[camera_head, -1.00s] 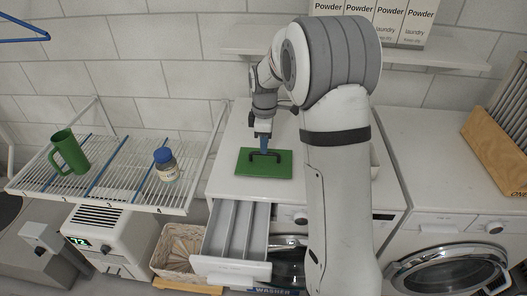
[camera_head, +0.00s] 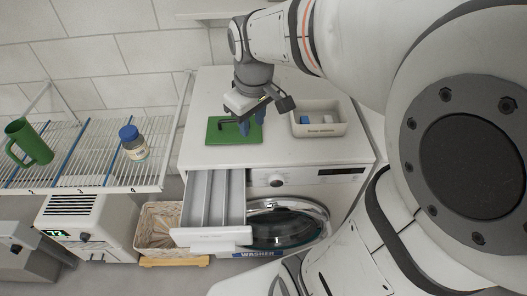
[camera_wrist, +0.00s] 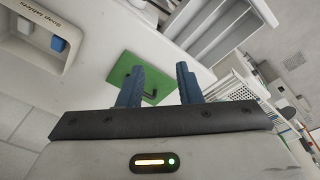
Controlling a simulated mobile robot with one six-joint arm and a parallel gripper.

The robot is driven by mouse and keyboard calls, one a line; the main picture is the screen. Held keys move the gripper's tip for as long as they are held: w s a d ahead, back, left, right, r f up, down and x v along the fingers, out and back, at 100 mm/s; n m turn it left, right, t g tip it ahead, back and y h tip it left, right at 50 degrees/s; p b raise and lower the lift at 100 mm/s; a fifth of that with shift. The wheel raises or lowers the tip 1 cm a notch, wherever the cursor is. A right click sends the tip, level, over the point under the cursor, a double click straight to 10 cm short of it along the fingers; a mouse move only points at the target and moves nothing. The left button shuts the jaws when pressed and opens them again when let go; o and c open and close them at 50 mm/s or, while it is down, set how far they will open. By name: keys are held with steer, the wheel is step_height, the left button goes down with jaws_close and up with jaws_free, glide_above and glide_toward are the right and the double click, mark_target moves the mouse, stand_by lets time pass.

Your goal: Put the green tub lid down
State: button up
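The green tub lid (camera_head: 222,134) lies flat on the white top of the washer (camera_head: 200,153), its dark handle facing up. It also shows in the wrist view (camera_wrist: 124,69), beyond my fingers, with part of the handle visible. My gripper (camera_head: 253,124) is above the lid's right part in the head view. Its two blue fingers stand apart with nothing between them, as the wrist view shows (camera_wrist: 160,84). The fingers appear clear of the handle.
A white labelled tray (camera_head: 318,130) with blue and white pieces stands right of the lid. An open drawer (camera_head: 212,239) juts out below the washer top. A wire rack (camera_head: 90,180) at left holds a green mug (camera_head: 30,143) and a blue-capped jar (camera_head: 133,145).

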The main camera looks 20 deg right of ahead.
steer(key=s+f+m, duration=0.2)
steer(key=s+m, duration=0.2)
steer(key=s, duration=0.5)
steer(key=shift+s+a+f+m+t, duration=0.2)
steer(key=shift+f+m+t, duration=0.05)
steer(key=shift+m+t, duration=0.15)
